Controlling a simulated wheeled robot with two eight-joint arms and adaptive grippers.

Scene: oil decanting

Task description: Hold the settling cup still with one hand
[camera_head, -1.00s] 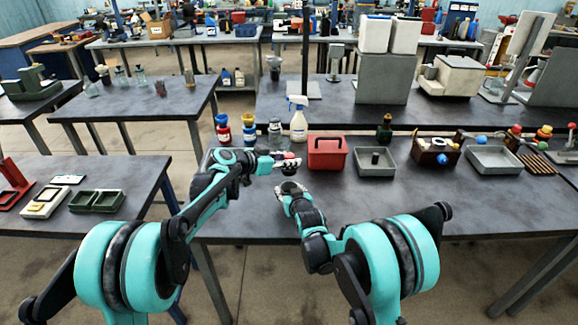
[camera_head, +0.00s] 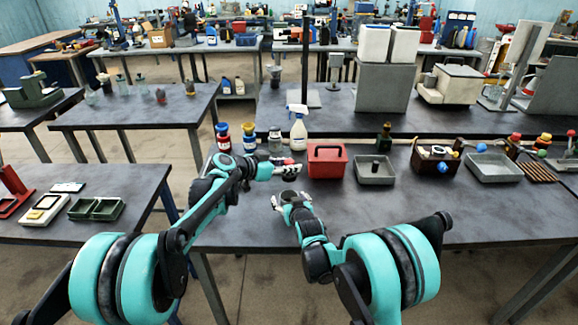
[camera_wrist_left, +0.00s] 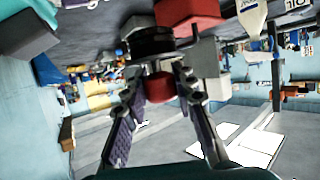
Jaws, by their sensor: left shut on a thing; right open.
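A red box (camera_head: 327,161), a white spray bottle (camera_head: 298,132), and red-and-blue bottles (camera_head: 249,138) stand behind the grippers. A grey tray (camera_head: 374,170), a brown box (camera_head: 434,158) and another grey tray (camera_head: 494,167) stand to the right. The front right of the table is clear.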

